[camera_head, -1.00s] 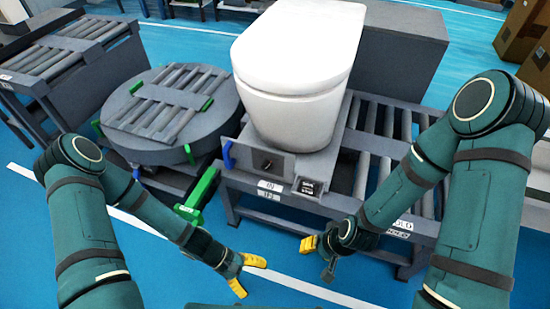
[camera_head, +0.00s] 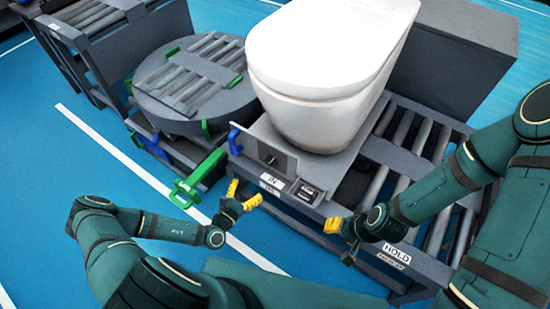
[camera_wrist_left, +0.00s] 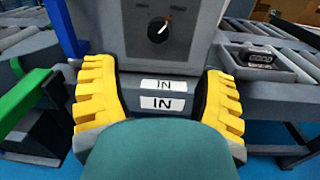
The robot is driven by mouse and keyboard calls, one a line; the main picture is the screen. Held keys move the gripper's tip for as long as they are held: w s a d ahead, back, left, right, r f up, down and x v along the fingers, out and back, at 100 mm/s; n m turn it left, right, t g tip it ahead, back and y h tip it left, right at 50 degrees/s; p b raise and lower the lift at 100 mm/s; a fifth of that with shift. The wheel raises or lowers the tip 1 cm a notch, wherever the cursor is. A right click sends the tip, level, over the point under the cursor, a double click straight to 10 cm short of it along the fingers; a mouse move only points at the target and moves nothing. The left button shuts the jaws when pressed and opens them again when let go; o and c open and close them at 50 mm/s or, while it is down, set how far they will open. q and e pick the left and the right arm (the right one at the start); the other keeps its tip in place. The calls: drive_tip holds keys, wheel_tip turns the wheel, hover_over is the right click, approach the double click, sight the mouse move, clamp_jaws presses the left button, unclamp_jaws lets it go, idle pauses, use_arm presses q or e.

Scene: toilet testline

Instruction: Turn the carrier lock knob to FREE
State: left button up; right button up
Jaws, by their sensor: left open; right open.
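The carrier lock knob (camera_head: 270,159) is a small dark round knob on the grey front panel below the white toilet (camera_head: 325,75). In the left wrist view the knob (camera_wrist_left: 159,29) is at top centre, with a white and red pointer mark tilted up and to the right. My left gripper (camera_head: 246,191) is open and empty, below and left of the knob and apart from it.
A blue handle (camera_head: 234,142) stands left of the panel. A green lever (camera_head: 200,176) sticks out from the round roller turntable (camera_head: 190,85). A small dark box with a display (camera_head: 306,192) is right of the labels. Blue floor (camera_head: 80,190) is free at left.

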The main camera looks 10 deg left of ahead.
sight(268, 163)
use_arm(q)
drive_tip(key=b+x, duration=0.3)
drive_tip(key=x, duration=1)
drive_tip(key=shift+w, duration=0.35)
drive_tip(key=c, duration=1.2)
